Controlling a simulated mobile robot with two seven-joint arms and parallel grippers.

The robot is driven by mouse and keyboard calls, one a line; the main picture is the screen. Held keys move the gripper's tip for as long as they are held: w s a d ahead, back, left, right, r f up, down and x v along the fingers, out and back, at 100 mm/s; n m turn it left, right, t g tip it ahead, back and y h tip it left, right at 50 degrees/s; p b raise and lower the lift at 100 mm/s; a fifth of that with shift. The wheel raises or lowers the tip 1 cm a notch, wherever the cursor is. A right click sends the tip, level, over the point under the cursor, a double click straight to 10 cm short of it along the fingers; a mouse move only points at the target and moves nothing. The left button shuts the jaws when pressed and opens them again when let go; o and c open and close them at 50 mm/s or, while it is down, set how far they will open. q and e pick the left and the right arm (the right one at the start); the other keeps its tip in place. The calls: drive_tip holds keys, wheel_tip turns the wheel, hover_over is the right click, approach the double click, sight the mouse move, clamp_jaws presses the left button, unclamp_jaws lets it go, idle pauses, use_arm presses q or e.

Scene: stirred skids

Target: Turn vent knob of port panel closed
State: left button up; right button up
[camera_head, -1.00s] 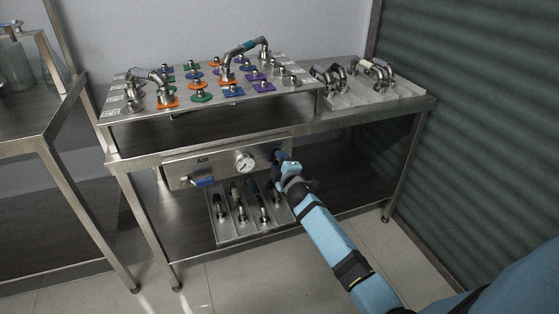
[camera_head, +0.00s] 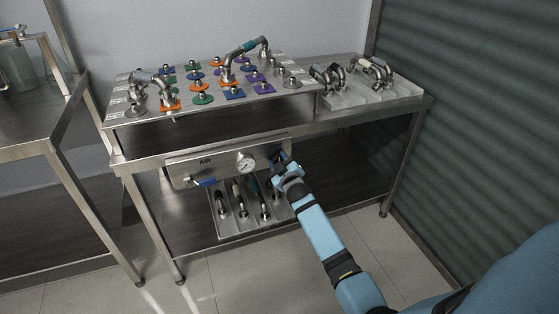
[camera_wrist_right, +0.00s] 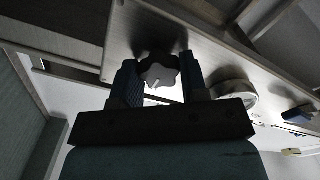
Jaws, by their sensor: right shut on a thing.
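The steel port panel (camera_head: 222,167), marked AIR, hangs under the front of the steel table. It carries a round gauge (camera_head: 246,163) at its middle and a blue-handled valve (camera_head: 203,182) at its lower left. My right gripper (camera_head: 279,160) is at the panel's right end and hides the vent knob in the head view. My left gripper is not in view.
The table top holds a board of colored ports (camera_head: 200,99) with pipe fittings, and a tray of bent pipes (camera_head: 375,90). A bin of fittings (camera_head: 224,231) is below the panel. Another steel table (camera_head: 30,143) stands left. A ribbed shutter (camera_head: 470,130) is at right.

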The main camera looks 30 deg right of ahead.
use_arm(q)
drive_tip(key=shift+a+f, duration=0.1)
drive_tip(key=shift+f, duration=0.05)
use_arm(e)
drive_tip(key=o, duration=0.9)
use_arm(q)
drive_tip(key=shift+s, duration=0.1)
